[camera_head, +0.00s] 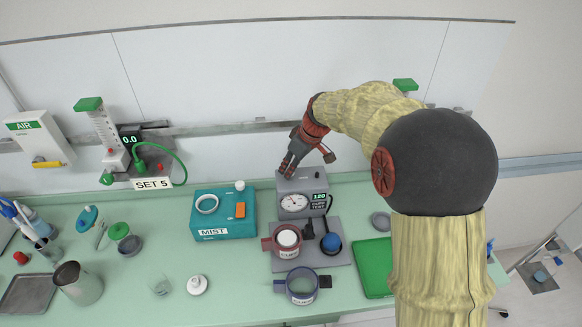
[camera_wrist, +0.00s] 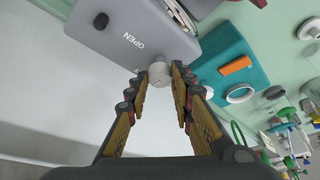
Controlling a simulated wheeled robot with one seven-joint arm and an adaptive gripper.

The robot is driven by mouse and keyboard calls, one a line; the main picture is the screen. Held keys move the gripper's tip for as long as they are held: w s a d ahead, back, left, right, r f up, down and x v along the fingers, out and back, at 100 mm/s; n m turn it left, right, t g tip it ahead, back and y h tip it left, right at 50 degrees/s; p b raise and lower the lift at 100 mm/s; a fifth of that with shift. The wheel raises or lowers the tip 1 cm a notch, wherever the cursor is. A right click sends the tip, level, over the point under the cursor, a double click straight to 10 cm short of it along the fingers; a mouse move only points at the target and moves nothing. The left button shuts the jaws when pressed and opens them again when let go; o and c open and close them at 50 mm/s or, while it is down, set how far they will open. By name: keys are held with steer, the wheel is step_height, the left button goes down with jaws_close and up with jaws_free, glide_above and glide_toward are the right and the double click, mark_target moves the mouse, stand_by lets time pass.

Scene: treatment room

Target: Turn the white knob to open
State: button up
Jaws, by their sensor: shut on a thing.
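The white knob (camera_wrist: 160,73) sticks out of the edge of a grey box (camera_wrist: 125,30) beside the printed word OPEN. My gripper's fingers (camera_wrist: 159,76) stand on either side of the knob and are shut on it. In the head view, my gripper (camera_head: 286,171) reaches down behind the top of the grey gauge unit (camera_head: 292,185). The knob is hidden there. The gauge unit has a round dial and a small display reading 120.
A teal MIST box (camera_head: 225,225) stands left of the gauge unit. A green tray (camera_head: 372,268) lies to the right. The white wall panel is close behind.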

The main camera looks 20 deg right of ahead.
jaws_close()
steer(key=m+p, duration=0.1)
steer(key=m, duration=0.1)
steer(key=m+h+p, duration=0.1)
steer(key=m, duration=0.1)
steer(key=shift+a+r+t+h, duration=0.15)
steer(key=shift+a+t+h, duration=0.05)
steer(key=shift+t+h, duration=0.1)
steer(key=m+h+p, duration=0.1)
steer(key=m+p, duration=0.1)
steer(key=m, duration=0.1)
steer(key=shift+a, duration=0.1)
steer(key=m, duration=0.1)
steer(key=m+h+b, duration=0.1)
steer(key=m, duration=0.1)
steer(key=shift+f, duration=0.25)
steer(key=m+b, duration=0.1)
steer(key=m, duration=0.1)
steer(key=m+h+b, duration=0.1)
steer(key=b, duration=0.1)
steer(key=shift+w+a+f+m+g+h, duration=0.1)
steer(key=shift+m+g+h, duration=0.2)
steer(key=shift+m+g, duration=0.1)
steer(key=shift+m+g+h+b, duration=0.2)
steer(key=shift+m+g+b, duration=0.15)
steer(key=shift+m+b, duration=0.45)
steer(key=shift+m+g+h+b, duration=0.2)
steer(key=shift+m+g+b, duration=0.15)
steer(key=shift+m, duration=0.85)
